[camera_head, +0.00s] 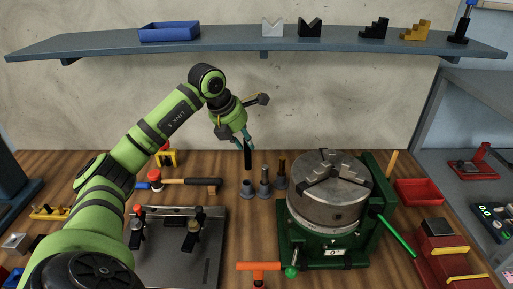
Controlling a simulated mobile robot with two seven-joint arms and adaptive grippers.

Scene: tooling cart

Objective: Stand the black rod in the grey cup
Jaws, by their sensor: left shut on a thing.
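My left gripper (244,138) points down and is shut on the black rod (248,157). The rod hangs upright below the fingertips. A small grey cup (247,188) stands on the wooden bench just below the rod in the picture. The rod's lower end shows a little above the cup's rim, with a small gap between them. How well the two line up in depth, I cannot tell. My right gripper is not in view.
Two similar grey holders (265,186) with upright pieces stand just right of the cup. A large round chuck (329,190) on a green base is farther right. A hammer (185,182) and a metal plate (178,262) lie left. A blue-grey shelf (230,46) spans the back.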

